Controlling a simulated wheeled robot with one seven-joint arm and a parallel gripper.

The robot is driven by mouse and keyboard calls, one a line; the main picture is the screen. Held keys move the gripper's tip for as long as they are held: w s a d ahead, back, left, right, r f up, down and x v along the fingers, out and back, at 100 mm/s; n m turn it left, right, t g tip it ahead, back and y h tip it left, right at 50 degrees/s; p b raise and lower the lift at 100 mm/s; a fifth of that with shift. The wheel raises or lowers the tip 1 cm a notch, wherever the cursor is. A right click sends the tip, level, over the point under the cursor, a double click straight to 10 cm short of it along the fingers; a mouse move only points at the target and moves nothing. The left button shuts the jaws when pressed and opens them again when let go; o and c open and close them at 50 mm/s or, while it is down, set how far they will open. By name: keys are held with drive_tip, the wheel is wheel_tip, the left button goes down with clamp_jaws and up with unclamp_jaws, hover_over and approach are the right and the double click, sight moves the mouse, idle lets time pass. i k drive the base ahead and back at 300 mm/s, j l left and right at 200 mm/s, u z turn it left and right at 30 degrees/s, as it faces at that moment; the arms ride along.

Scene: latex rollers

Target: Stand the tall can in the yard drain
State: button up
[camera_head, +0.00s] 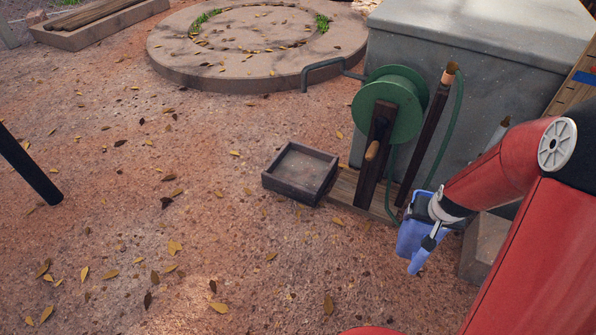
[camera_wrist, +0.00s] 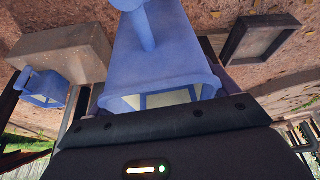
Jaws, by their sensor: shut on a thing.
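A blue can (camera_head: 411,240) with a spout or handle is held in my gripper (camera_head: 432,212), off the ground at the right of the head view. In the wrist view the held can (camera_wrist: 165,50) fills the upper middle, just beyond the dark gripper body, which hides part of it. A square, low-walled basin (camera_head: 299,173), which looks like the yard drain, lies on the ground left of the can. It appears empty and also shows at upper right in the wrist view (camera_wrist: 231,44). My gripper is shut on the can and apart from the basin.
A second blue can (camera_wrist: 42,88) is at the left of the wrist view, by a grey block (camera_wrist: 68,50). A green hose reel (camera_head: 388,106) on wooden posts stands right beside the basin, before a large grey block (camera_head: 470,50).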

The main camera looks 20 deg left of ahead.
sight(307, 174)
drive_tip(key=i+j+u, duration=0.1)
drive_tip(key=j+u, duration=0.15)
drive_tip(key=u, duration=0.15)
drive_tip(key=i+j+u, duration=0.1)
drive_tip(key=u, duration=0.3)
drive_tip(key=i+j+u, duration=0.15)
drive_tip(key=u, duration=0.3)
drive_tip(key=i+j+u, duration=0.15)
drive_tip(key=u, duration=0.25)
drive_tip(key=i+j+u, duration=0.15)
drive_tip(key=i, duration=0.15)
drive_tip(key=i+j+u, duration=0.2)
drive_tip(key=i+z, duration=0.3)
drive_tip(key=z, duration=0.15)
drive_tip(key=i+j+z, duration=0.2)
drive_tip(key=z, duration=0.2)
drive_tip(key=i+j+z, duration=0.25)
drive_tip(key=z, duration=0.2)
drive_tip(key=i+j+z, duration=0.15)
drive_tip(key=z, duration=0.2)
drive_tip(key=i+j+z, duration=0.2)
drive_tip(key=z, duration=0.15)
drive_tip(key=i+j+z, duration=0.15)
drive_tip(key=z, duration=0.2)
drive_tip(key=i+j, duration=0.1)
drive_tip(key=i, duration=0.2)
